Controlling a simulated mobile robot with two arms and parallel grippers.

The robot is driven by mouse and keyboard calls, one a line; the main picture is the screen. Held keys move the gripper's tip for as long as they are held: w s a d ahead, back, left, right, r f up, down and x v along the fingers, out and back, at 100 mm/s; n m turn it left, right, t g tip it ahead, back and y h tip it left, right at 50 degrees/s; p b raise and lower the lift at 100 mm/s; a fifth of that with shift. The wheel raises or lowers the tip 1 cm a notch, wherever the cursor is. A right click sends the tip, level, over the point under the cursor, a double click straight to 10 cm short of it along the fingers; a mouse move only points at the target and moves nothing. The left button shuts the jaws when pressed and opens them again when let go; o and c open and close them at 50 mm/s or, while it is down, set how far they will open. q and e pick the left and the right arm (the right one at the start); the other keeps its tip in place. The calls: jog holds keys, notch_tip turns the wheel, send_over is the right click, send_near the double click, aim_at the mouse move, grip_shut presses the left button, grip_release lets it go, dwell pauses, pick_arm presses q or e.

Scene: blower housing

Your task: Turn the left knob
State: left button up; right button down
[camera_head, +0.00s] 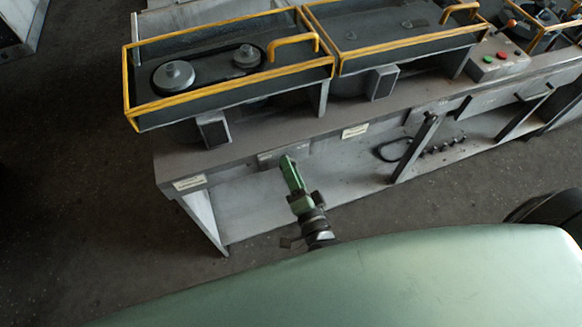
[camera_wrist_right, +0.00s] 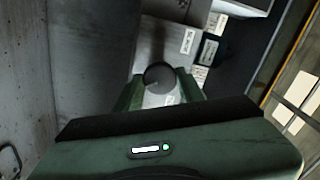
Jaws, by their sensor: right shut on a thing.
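My right gripper (camera_head: 288,163) reaches from below to the front edge of the grey bench, near its left end. In the right wrist view its green fingers sit on either side of a dark round knob (camera_wrist_right: 159,77), and it is shut on this knob. The knob's round face points toward the camera. In the head view the knob is hidden by the gripper, against a grey plate (camera_head: 268,159) on the bench front. I cannot tell the knob's turn angle. My left gripper is not in view.
The grey bench (camera_head: 245,137) carries yellow-framed housings (camera_head: 150,117); the left one holds two round pulleys (camera_head: 174,75). White labels (camera_head: 190,183) mark its front. A control box (camera_head: 493,62) with red and green buttons stands at right. The dark floor (camera_head: 80,190) is clear at left.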

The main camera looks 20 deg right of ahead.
jog(key=shift+w+d+r+n, duration=0.1)
jog(key=shift+r+n, duration=0.1)
jog(key=shift+n, duration=0.1)
dwell(0.4)
jog(key=c, duration=0.9)
grip_release()
jog(key=shift+f, duration=0.1)
jog(key=s+b, duration=0.1)
jog(key=s, duration=0.6)
jog(key=shift+s+d, duration=0.1)
jog(key=shift+s, duration=0.25)
